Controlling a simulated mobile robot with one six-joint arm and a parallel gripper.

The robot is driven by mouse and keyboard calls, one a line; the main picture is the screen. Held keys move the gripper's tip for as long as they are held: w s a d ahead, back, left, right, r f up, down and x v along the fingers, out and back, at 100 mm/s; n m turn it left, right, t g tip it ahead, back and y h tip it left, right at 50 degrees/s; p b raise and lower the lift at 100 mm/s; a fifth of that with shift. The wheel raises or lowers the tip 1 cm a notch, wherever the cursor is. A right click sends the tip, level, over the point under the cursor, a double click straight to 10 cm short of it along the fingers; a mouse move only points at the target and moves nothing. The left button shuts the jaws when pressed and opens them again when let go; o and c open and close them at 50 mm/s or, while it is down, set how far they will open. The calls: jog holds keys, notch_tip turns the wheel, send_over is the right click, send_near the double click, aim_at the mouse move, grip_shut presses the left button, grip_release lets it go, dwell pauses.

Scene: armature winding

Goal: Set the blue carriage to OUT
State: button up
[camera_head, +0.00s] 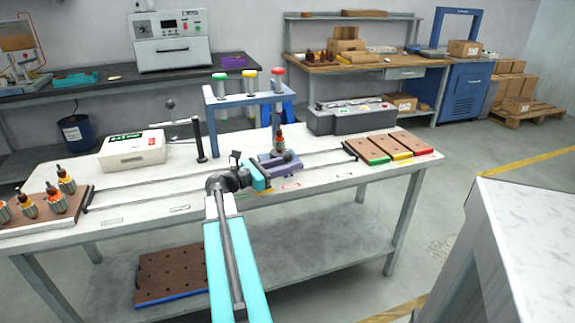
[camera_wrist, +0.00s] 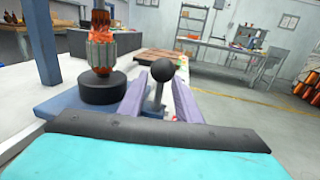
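The blue carriage (camera_wrist: 68,106) sits on the rails of the white table. It bears an armature (camera_wrist: 101,50) with orange windings, upright on a black round base; the armature also shows in the head view (camera_head: 279,142). A lever with a black ball knob (camera_wrist: 162,70) stands up beside the armature; the knob also shows in the head view (camera_head: 288,156). My gripper (camera_wrist: 160,92) has its two purple fingers on either side of the lever's stem, below the knob, with gaps visible. In the head view, my gripper (camera_head: 282,166) hides part of the carriage.
A blue frame with colored-topped posts (camera_head: 246,98) stands behind the carriage. Green, yellow and red-edged brown trays (camera_head: 395,147) are at the table's right end. A rack of armatures (camera_head: 45,215) is at the left end. Small labels lie along the front; a red-outlined one (camera_head: 292,186) is unreadable.

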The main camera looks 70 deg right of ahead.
grip_shut()
jog(key=shift+d+r, duration=0.1)
jog(key=shift+r, duration=0.05)
